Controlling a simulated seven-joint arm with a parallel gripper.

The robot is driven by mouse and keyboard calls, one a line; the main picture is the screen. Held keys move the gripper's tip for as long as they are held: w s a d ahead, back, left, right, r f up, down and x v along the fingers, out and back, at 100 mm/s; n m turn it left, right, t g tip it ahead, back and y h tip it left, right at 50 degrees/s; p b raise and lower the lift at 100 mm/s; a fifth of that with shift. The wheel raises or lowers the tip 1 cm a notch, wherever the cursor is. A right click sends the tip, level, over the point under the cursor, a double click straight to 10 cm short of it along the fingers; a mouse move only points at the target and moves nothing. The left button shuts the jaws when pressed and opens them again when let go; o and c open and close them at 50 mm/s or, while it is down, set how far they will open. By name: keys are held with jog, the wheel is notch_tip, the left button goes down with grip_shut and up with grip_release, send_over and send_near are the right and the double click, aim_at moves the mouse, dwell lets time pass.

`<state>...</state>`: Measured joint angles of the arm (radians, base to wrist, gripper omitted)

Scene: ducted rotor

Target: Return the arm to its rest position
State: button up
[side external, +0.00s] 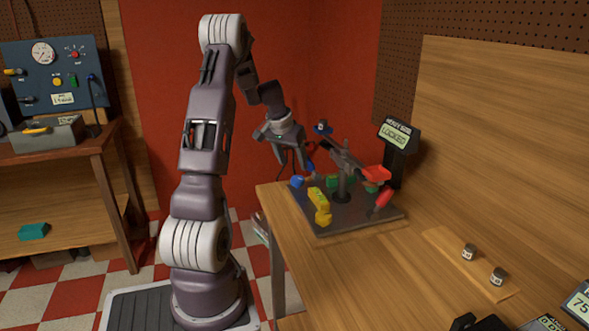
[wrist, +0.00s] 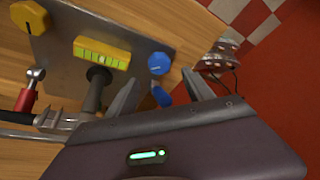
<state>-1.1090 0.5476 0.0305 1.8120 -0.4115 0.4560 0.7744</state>
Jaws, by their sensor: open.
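My gripper (side external: 282,150) hangs in the air beside the left end of the rotor fixture, above the table's edge. In the wrist view its two fingers (wrist: 160,78) are spread apart, with nothing visibly held between them. The fixture has a dark base plate (side external: 330,222) and a grey post (side external: 343,185) with arms on top. A yellow part (side external: 320,205) stands at its front, and a red part (side external: 374,172) is on the right. A blue knob (wrist: 158,63) shows beyond the fingers in the wrist view. My upper arm stands nearly upright.
A display (side external: 398,135) reading "LOCKED" stands behind the fixture. Two small jars (side external: 469,252) (side external: 497,277) sit on a pale strip at the table's right. A workbench with a blue panel (side external: 55,75) is at far left. The tiled floor between bench and table looks mostly open.

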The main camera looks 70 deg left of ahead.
dwell(0.4)
jog(key=w+d+r+m, duration=0.1)
jog(key=w+d+r, duration=0.1)
jog(key=d+r, duration=0.35)
jog(key=w+d+r+m+t+h, duration=0.1)
jog(key=w+d+r, duration=0.1)
jog(key=d, duration=0.7)
jog(key=w+d+r+m, duration=0.1)
jog(key=d+r, duration=0.2)
jog(key=d, duration=0.4)
jog(key=s+d+r+m+h, duration=0.1)
jog(key=s+d+r, duration=0.15)
jog(key=d, duration=0.45)
jog(key=s+d+r+m, duration=0.1)
jog(key=s+d+m, duration=0.15)
jog(key=d, duration=0.45)
jog(key=s+d+f+m+t+h, duration=0.1)
jog(key=s+d, duration=0.8)
jog(key=s, duration=0.4)
jog(key=shift+s+d+f, duration=0.15)
jog(key=shift+d+f, duration=0.1)
